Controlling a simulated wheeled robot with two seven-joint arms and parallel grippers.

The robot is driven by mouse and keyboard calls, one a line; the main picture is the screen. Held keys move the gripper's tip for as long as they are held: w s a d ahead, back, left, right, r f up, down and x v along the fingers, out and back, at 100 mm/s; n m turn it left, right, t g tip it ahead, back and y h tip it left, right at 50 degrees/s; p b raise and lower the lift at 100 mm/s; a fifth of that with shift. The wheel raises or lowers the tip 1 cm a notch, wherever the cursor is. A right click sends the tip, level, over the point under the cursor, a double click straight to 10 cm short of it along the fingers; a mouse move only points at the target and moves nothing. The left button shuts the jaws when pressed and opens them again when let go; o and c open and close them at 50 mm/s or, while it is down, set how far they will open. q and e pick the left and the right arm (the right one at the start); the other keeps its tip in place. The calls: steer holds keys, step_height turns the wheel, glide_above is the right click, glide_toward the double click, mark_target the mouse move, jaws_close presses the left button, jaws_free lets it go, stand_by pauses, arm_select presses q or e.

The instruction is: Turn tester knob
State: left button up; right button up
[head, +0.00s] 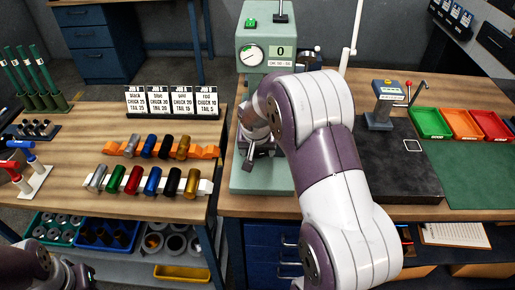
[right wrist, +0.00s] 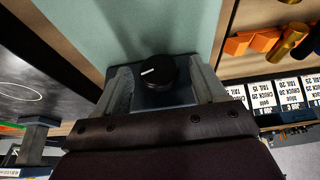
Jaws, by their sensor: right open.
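The green tester (head: 262,42) stands on the right bench, with a round dial (head: 251,55) and a display reading 0. Its black knob (right wrist: 158,72) with a white mark shows in the right wrist view on a dark plate at the tester's base. My right gripper (right wrist: 160,80) is open, one finger on each side of the knob; whether they touch it I cannot tell. In the head view my right gripper (head: 258,150) is low at the front of the tester, and the knob cannot be made out there. My left gripper (head: 75,276) is partly visible at the bottom left corner.
The left bench carries coloured cylinders on a white rack (head: 205,187) and an orange rack (head: 115,149), with job cards (head: 172,101) behind.

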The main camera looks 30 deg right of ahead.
steer(key=c, duration=1)
steer(key=shift+s+r+y+p, duration=0.15)
steer(key=shift+r+y+p, duration=0.25)
steer(key=shift+p, duration=0.75)
steer(key=shift+c, duration=0.2)
steer(key=shift+d+f+t+p, duration=0.1)
steer(key=shift+f+t+p, duration=0.05)
steer(key=shift+t+p, duration=0.2)
steer(key=shift+f+y, duration=0.25)
steer(key=shift+y, duration=0.05)
steer(key=shift+t, duration=0.25)
steer(key=o, duration=1)
steer(key=shift+o, duration=0.2)
steer(key=shift+r, duration=0.1)
